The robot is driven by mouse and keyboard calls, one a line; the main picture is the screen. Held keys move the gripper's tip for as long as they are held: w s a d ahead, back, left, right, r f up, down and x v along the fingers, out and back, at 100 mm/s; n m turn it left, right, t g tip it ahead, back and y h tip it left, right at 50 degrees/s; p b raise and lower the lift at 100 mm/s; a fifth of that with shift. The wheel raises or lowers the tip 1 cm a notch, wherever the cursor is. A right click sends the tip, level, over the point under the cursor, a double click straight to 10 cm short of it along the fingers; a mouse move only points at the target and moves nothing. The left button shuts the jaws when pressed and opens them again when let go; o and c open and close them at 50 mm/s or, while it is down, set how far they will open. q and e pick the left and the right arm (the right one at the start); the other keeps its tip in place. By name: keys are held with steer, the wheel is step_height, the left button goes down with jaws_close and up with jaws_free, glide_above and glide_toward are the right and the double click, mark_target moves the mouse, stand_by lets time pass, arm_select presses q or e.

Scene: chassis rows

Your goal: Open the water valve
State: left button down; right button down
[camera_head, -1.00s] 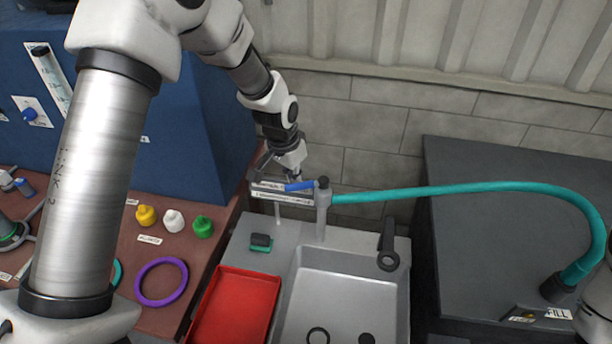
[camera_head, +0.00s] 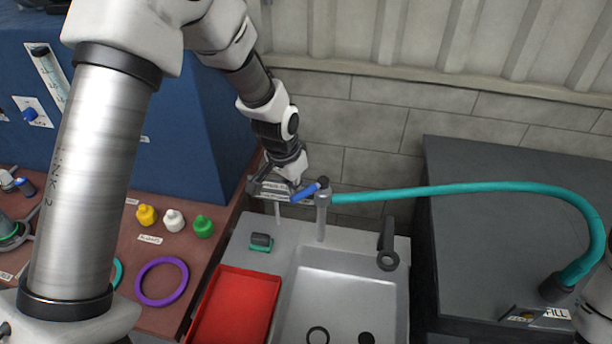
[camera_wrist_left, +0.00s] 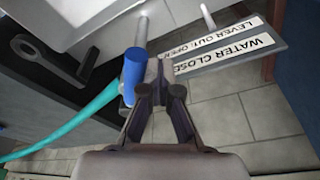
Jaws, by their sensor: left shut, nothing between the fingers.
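The water valve has a blue lever (camera_head: 308,192) on a grey post (camera_head: 321,218) at the back of the sink. The lever is angled away from the label plate (camera_head: 272,196) toward the sink side. In the left wrist view the blue lever (camera_wrist_left: 133,72) stands just left of my fingertips, and the plate (camera_wrist_left: 240,50) reads "WATER CLOSED" and "LEVER OUT OPEN". My left gripper (camera_head: 291,187) is shut and empty beside the lever, between it and the plate. It also shows in the left wrist view (camera_wrist_left: 161,70). Whether it touches the lever is unclear. My right gripper is out of view.
A teal hose (camera_head: 440,190) runs from the valve to the dark bench (camera_head: 480,240) on the right. The sink (camera_head: 345,285) has a red tray (camera_head: 240,305) beside it. The wall (camera_head: 370,125) is close behind.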

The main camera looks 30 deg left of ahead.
arm_select(q)
step_height(320, 180, up, 7)
steer(key=p, duration=0.6)
steer(key=shift+s+d, duration=0.4)
steer(key=shift+d, duration=0.05)
stand_by(1.0)
